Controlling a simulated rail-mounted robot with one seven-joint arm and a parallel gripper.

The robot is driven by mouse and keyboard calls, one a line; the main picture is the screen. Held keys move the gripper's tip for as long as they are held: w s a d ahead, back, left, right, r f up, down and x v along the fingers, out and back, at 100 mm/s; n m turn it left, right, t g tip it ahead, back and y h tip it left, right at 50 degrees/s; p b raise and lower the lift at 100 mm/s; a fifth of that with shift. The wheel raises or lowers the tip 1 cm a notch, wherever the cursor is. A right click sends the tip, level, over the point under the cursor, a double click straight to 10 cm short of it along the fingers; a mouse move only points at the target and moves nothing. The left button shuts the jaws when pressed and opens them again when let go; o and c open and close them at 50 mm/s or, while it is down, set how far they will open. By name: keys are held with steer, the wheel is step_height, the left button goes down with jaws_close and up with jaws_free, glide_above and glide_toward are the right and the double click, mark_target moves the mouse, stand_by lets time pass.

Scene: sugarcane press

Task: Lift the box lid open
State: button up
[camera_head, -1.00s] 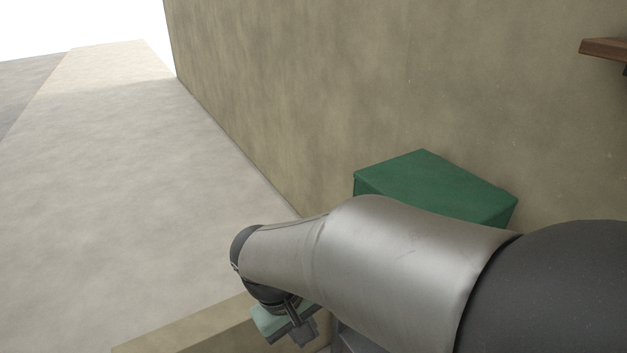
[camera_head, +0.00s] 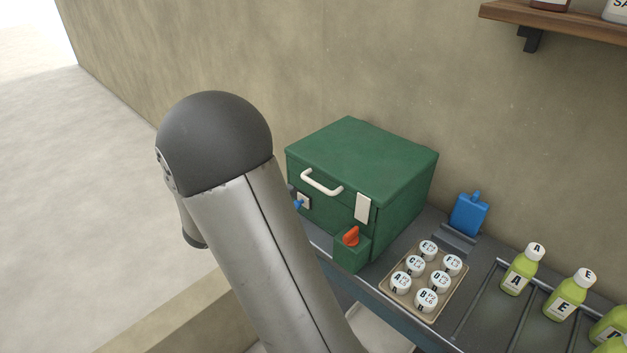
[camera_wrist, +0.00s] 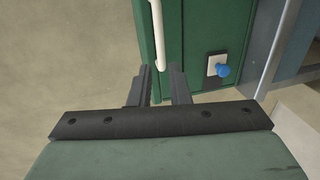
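The green box (camera_head: 395,205) stands on the grey counter against the wall, with its lid (camera_head: 365,155) down. A white bar handle (camera_head: 321,183) is on the lid's front side. In the wrist view the handle (camera_wrist: 158,35) runs down to the gap between my fingertips. My gripper (camera_wrist: 160,82) is open, with its two dark fingers apart on either side of the handle's near end. I cannot tell whether either finger touches it. In the head view my gripper is hidden behind my arm.
A white latch plate (camera_head: 363,208), an orange knob (camera_head: 351,237) and a blue knob (camera_wrist: 222,70) are on the box. To its right are a tray of white-capped jars (camera_head: 398,302), a blue object (camera_head: 468,213) and green bottles (camera_head: 519,270). A wooden shelf (camera_head: 560,25) is above.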

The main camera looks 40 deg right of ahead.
mark_target(312, 184)
steer(key=p+x, duration=0.2)
steer(key=x, duration=0.9)
steer(key=shift+r, duration=0.1)
steer(key=shift+a, duration=0.1)
jaws_close()
